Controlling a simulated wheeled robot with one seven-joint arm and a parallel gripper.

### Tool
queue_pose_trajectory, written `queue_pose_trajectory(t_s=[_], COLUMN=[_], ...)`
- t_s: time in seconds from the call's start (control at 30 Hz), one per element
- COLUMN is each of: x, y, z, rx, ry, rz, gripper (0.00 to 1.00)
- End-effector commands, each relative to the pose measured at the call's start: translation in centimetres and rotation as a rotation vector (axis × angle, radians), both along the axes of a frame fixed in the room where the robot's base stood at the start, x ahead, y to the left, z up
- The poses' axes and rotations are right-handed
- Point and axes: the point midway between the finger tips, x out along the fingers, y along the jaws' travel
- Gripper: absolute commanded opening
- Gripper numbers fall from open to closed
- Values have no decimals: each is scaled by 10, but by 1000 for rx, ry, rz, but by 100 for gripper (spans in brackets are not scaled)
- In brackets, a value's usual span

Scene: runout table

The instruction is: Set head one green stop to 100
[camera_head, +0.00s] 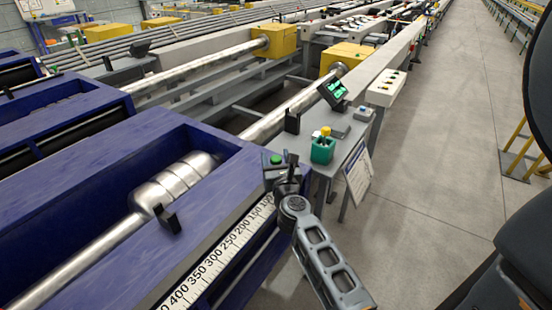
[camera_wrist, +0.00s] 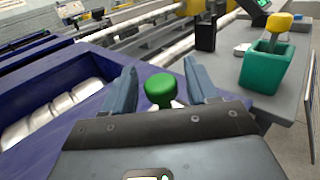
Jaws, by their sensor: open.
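The green stop (camera_head: 276,160) is a round green knob on a dark block. It sits at the far right end of the white number scale (camera_head: 210,262) on the blue machine frame. The readable scale marks run from 400 down to about 150; the part under the stop is hidden by my gripper and the block. My gripper (camera_head: 287,172) is at the stop in the head view. In the wrist view, the green knob (camera_wrist: 160,90) stands between my two open, blue-grey fingers (camera_wrist: 160,88), with a gap on each side.
A grey side table (camera_head: 345,150) right of the stop holds a green box (camera_head: 322,150) with a yellow-topped item, plus a small screen (camera_head: 334,92). A metal bar with a rounded roll (camera_head: 176,182) lies in the blue frame's trough.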

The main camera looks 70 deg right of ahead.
Motion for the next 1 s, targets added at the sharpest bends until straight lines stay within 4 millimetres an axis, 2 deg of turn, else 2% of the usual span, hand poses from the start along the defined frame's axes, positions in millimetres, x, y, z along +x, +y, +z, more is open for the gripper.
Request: queue_pose_trajectory(t_s=[0.07,0.67,0.9,1.0], x=[0,0,0,4], y=[0,0,2,13], z=[0,0,0,-1], rx=[0,0,1,1], ry=[0,0,-1,-1], rz=[0,0,1,4], gripper=[58,1,0,0])
